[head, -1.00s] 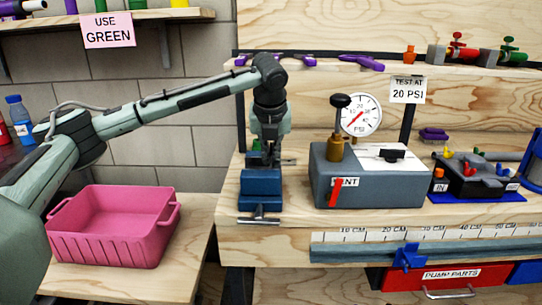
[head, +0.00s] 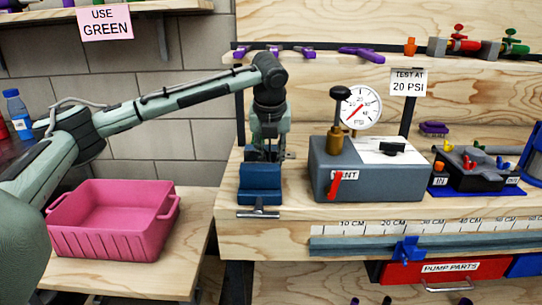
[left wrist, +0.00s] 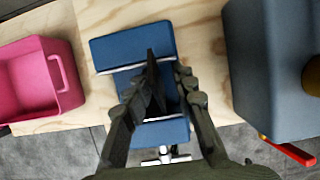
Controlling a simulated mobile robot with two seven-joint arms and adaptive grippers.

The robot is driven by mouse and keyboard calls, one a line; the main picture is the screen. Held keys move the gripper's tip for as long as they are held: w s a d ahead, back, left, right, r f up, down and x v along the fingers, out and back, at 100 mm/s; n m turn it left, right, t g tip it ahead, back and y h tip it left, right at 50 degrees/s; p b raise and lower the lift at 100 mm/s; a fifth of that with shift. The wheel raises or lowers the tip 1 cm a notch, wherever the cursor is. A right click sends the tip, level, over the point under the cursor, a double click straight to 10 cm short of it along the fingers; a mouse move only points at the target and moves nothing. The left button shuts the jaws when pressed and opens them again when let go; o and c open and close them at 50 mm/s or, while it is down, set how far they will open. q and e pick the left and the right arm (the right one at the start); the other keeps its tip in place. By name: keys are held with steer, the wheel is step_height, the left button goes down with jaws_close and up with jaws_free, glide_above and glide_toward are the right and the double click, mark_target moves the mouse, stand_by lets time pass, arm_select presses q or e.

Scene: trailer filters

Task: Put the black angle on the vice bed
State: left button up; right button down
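The blue vice (head: 260,184) stands at the left front of the wooden bench, and it also shows in the left wrist view (left wrist: 130,47). My left gripper (head: 264,152) points down over it. In the left wrist view the black angle (left wrist: 155,88) appears as a dark, flat-faced piece between the fingertips of this gripper (left wrist: 164,70), over the middle of the vice. It lies close to the left finger. Whether both fingers press on it, and whether it touches the vice bed, I cannot tell. My right gripper is in neither view.
A grey test box (head: 368,172) with a gauge (head: 361,108) stands just right of the vice. A pink bin (head: 112,222) sits on a lower wooden surface to the left. A steel ruler bar (head: 350,246) runs along the bench's front edge.

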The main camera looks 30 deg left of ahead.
arm_select(q)
steer(key=v, duration=1.2)
stand_by(0.6)
